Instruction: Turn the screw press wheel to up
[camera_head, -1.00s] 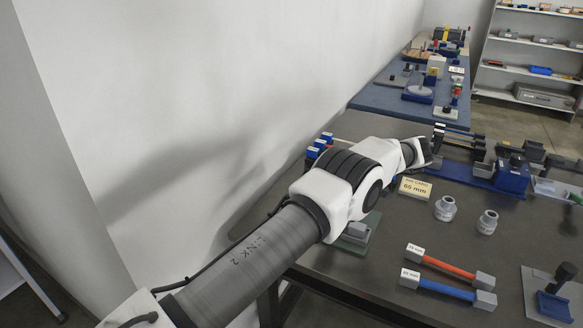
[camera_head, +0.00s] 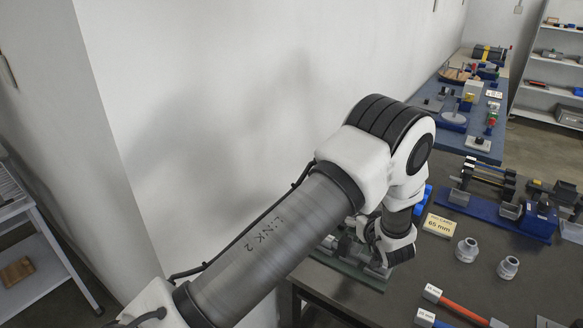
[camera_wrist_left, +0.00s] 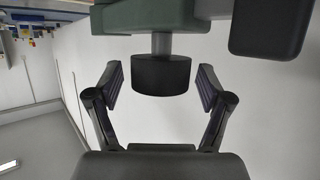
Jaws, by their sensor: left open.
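In the left wrist view a dark cylindrical knob (camera_wrist_left: 160,75) sits on a short grey shaft below a green body (camera_wrist_left: 150,17); it may be the screw press wheel, but I cannot be sure. My left gripper (camera_wrist_left: 160,84) is open, with one finger on each side of the knob and visible gaps on both sides. In the head view a green-based grey fixture (camera_head: 345,262) stands at the table's near left edge, partly hidden by my left wrist. The left fingertips are hidden there. My right gripper is not in view.
On the dark table, a "65 mm" card (camera_head: 439,226) and two grey fittings (camera_head: 467,250) (camera_head: 508,267) lie right of my arm. A blue-based rig (camera_head: 538,217) stands beyond. The white wall (camera_head: 210,110) is close on the left.

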